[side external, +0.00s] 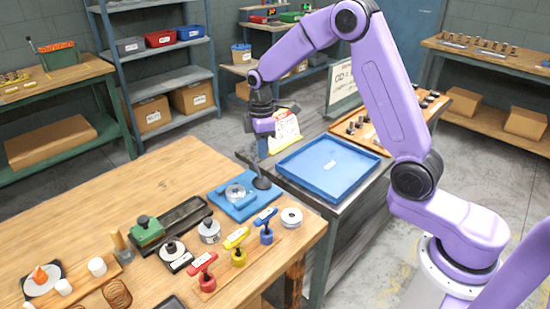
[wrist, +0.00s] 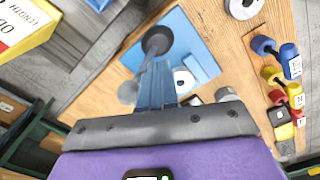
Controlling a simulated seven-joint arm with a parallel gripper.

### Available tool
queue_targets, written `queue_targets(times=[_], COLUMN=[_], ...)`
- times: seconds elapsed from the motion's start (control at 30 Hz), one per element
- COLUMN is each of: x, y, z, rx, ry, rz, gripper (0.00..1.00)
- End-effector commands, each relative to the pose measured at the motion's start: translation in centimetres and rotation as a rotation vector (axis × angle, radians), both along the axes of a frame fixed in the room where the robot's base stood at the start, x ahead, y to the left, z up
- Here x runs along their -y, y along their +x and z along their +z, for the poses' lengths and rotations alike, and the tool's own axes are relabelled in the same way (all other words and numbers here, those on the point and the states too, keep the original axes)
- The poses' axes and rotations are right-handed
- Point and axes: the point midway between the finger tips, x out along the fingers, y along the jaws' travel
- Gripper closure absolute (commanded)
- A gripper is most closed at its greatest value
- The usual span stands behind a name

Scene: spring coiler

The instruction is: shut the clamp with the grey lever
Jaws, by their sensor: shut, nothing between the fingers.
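The clamp's blue base plate (side external: 226,207) lies at the far right corner of the wooden bench, with a pale round disc (side external: 236,192) on it. A dark round foot (side external: 262,183) sits at the plate's right side, and a thin grey lever (side external: 261,166) rises steeply from it towards my gripper (side external: 262,142). In the wrist view the blue plate (wrist: 186,32) and the dark round part (wrist: 157,39) lie just beyond my gripper (wrist: 154,72). My gripper is shut and empty above the plate. I cannot tell whether it touches the lever.
Red (side external: 202,262), yellow (side external: 236,238) and blue (side external: 265,218) handled tools stand along the bench's right edge. A green-topped block (side external: 147,230) and a small metal cylinder (side external: 210,232) stand left of them. A blue tray (side external: 327,166) lies on the grey table behind.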

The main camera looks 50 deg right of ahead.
Motion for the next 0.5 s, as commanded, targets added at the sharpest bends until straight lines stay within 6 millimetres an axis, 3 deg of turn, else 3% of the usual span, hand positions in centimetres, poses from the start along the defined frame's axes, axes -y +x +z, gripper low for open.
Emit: queue_targets(times=[0.5], x=[0.0], y=[0.1], z=[3.9], rx=[0.004], ry=[0.000], rz=[-0.001], gripper=[1.00])
